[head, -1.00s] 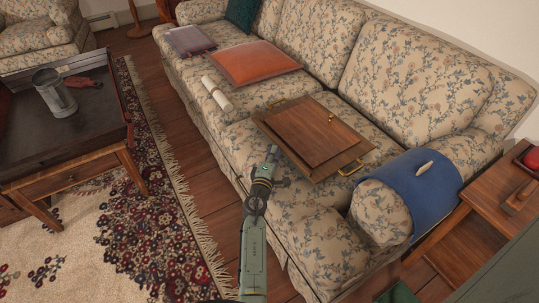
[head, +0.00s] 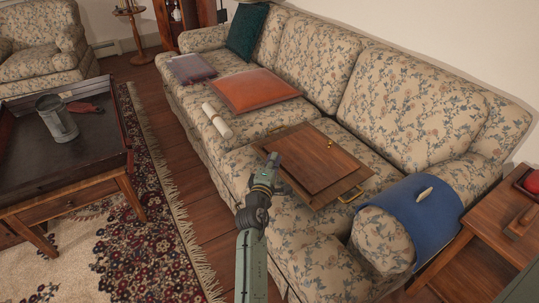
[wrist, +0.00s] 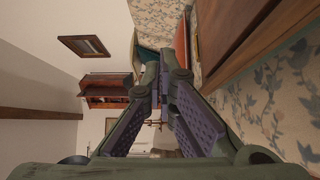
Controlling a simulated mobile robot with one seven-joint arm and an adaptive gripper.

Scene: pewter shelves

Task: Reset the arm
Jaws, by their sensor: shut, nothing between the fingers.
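My gripper (head: 272,160) is in the middle of the head view, at the near left edge of a wooden tray (head: 350,183) with brass handles lying on the floral sofa (head: 300,208). Whether it touches the tray cannot be told. In the wrist view, the fingers of my gripper (wrist: 158,68) come together at their tips, with nothing seen between them. The tray's wooden side (wrist: 240,40) shows at the upper right of the wrist view.
A rolled paper (head: 216,120), an orange cushion (head: 254,91) and a purple folded item (head: 192,69) lie farther along the sofa. A blue cloth (head: 425,215) covers the near armrest. A coffee table (head: 70,180) with a metal can (head: 57,118) stands left. Floor between is free.

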